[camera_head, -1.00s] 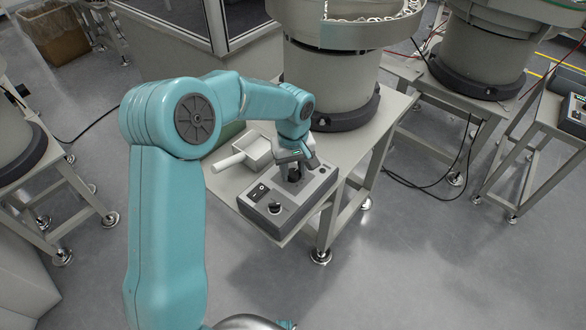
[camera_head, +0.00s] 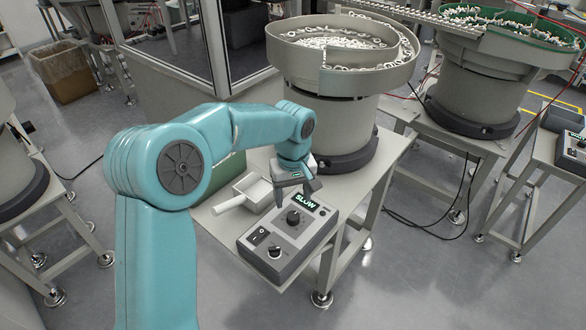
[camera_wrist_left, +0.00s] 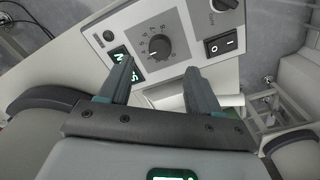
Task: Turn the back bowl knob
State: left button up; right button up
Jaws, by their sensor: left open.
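A grey control box (camera_head: 318,236) sits on the front of the stand below the near bowl feeder. Its large black dial knob (camera_head: 294,217) shows uncovered, below a green display (camera_head: 306,200) reading SLOW. The knob also shows in the left wrist view (camera_wrist_left: 158,47), with its pointer and a scale around it. My left gripper (camera_head: 297,194) is open and empty, just behind and above the knob, apart from it. In the left wrist view its fingers (camera_wrist_left: 157,68) point toward the panel, with the knob just beyond the gap between the tips. My right gripper is out of view.
A smaller knob (camera_head: 275,252) and a rocker switch (camera_head: 261,237) are on the same panel. A white scoop (camera_head: 230,203) lies left of the box. The bowl feeder (camera_head: 320,110) stands close behind. A second control box (camera_head: 573,152) is at the far right.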

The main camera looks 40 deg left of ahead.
pick_arm(q)
notch_tip(320, 180, up, 10)
jog(key=p, duration=0.1)
jog(key=shift+f, duration=0.15)
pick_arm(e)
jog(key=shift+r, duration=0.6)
pick_arm(q)
jog(key=shift+s, duration=0.1)
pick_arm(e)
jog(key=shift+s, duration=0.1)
